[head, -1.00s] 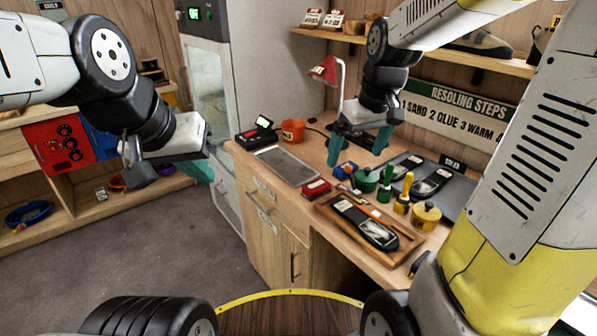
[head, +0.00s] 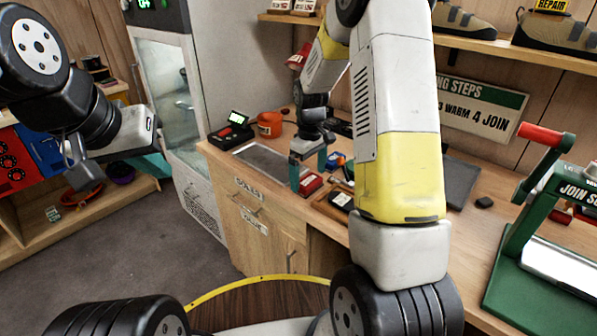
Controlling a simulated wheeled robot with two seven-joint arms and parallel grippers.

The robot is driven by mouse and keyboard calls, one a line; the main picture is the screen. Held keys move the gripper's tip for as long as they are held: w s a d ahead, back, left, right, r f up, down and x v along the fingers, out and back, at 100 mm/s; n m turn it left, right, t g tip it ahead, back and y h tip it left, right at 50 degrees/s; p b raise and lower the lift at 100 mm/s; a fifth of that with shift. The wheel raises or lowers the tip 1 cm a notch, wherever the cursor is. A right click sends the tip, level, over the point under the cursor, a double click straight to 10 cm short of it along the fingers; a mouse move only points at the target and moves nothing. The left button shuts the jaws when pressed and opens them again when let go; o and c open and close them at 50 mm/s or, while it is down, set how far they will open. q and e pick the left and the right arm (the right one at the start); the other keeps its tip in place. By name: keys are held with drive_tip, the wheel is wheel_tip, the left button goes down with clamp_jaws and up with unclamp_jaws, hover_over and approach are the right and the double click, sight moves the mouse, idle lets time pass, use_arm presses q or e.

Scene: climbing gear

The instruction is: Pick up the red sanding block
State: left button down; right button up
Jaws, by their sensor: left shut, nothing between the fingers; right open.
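The red sanding block (head: 312,183) lies on the wooden workbench, just right of the grey metal tray. My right gripper (head: 308,176) points down with its teal fingers apart. In the picture its fingers frame the block, one on the left and one at the upper right. I cannot tell how far the tips are above the bench or whether they touch the block. My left gripper (head: 156,165) is shut and empty, well away at the left, over the floor; its fingers are partly hidden.
The metal tray (head: 264,164), an orange pot (head: 270,125) and a black device (head: 232,134) with a lit screen stand left of the block. A blue item (head: 335,160) is close behind it. My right arm hides much of the bench. A green press (head: 540,270) stands at the right.

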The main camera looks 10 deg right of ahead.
drive_tip(key=shift+f, duration=1.3)
drive_tip(key=c, duration=1.3)
drive_tip(key=shift+c, duration=0.2)
drive_tip(key=shift+r, duration=0.15)
drive_tip(key=shift+r, duration=0.25)
wheel_tip(320, 180, up, 3)
drive_tip(key=shift+s, duration=0.15)
drive_tip(key=s+d+r, duration=0.1)
drive_tip(key=s, duration=1.4)
drive_tip(key=shift+s+d, duration=0.25)
drive_tip(key=shift+s, duration=0.15)
drive_tip(key=shift+r, duration=0.1)
